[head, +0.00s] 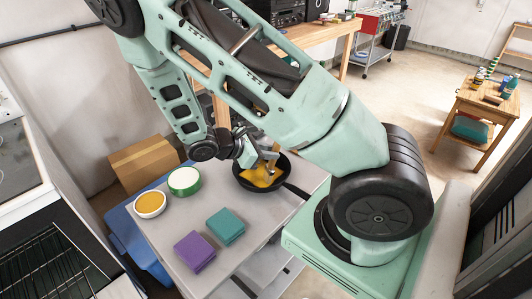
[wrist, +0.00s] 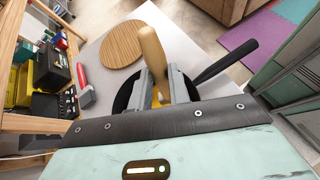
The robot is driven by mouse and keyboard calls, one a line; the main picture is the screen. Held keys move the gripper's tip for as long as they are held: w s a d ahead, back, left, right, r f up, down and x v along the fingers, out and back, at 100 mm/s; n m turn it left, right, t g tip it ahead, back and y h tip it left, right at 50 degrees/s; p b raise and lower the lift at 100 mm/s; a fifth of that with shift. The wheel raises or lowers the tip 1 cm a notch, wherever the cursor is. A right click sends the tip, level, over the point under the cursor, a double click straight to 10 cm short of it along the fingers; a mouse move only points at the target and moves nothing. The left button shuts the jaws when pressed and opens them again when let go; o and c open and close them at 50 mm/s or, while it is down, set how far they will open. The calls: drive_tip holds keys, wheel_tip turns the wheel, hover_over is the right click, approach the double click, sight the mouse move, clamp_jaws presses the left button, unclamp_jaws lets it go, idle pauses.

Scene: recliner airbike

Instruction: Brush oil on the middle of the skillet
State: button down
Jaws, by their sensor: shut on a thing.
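The black skillet (head: 284,168) sits on the table, with its handle pointing right. A yellow-orange patch (head: 262,179) shows on its inside; whether it is all oil I cannot tell. My gripper (head: 268,160) is over the skillet, shut on the brush. In the wrist view, the brush's wooden handle (wrist: 152,50) rises between the two fingers (wrist: 160,84). The skillet (wrist: 122,98) shows behind the fingers. The brush tip is mostly hidden, so its contact with the pan cannot be told. A white bowl with orange-yellow contents (head: 150,204) stands left of the skillet.
A green bowl with white contents (head: 184,181) stands beside the white bowl. A purple block (head: 194,251) and a teal block (head: 226,226) lie nearer the front of the table. In the wrist view, a round wooden board (wrist: 119,46) and a red-handled tool (wrist: 83,87) lie near the skillet.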

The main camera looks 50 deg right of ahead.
drive_tip(key=shift+d, duration=2.7)
drive_tip(key=a+p, duration=0.2)
drive_tip(key=a, duration=0.4)
drive_tip(key=shift+a, duration=0.15)
drive_tip(key=shift+d+p, duration=0.2)
drive_tip(key=shift+p, duration=0.15)
drive_tip(key=shift+d, duration=0.15)
drive_tip(key=d, duration=0.5)
drive_tip(key=shift+d, duration=0.3)
idle(0.9)
drive_tip(key=shift+r, duration=0.15)
